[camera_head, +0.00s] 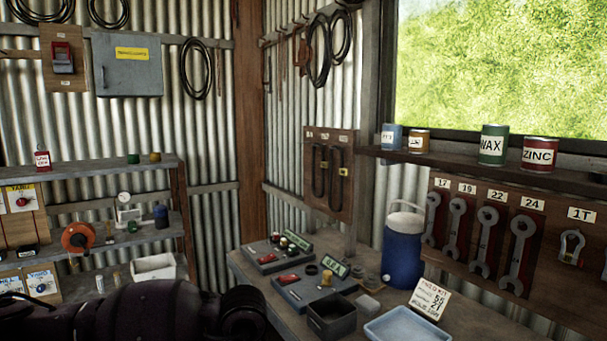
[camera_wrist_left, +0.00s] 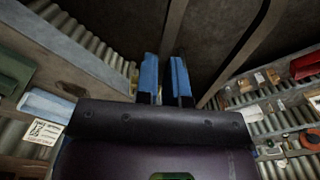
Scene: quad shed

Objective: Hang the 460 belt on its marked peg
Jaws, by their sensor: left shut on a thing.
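My left gripper (camera_wrist_left: 166,78) shows in the left wrist view as two blue-padded fingers. It is shut on a dark band, seemingly the belt (camera_wrist_left: 174,28), whose strips run up and away from the fingers. No number is readable on it. In the head view my left arm crosses the bottom left, and its fingers and the held belt cannot be made out. A wooden peg board (camera_head: 330,140) hangs on the corrugated wall near the corner. Dark belts (camera_head: 318,178) with yellow tags hang on it under small labels too small to read. My right gripper is not in view.
The workbench (camera_head: 250,275) below the board carries grey trays, a blue jug (camera_head: 402,250) and a sign card (camera_head: 430,299). A wrench board (camera_head: 480,225) is at right, under a shelf of tins. Shelves with small goods (camera_head: 90,175) stand at left.

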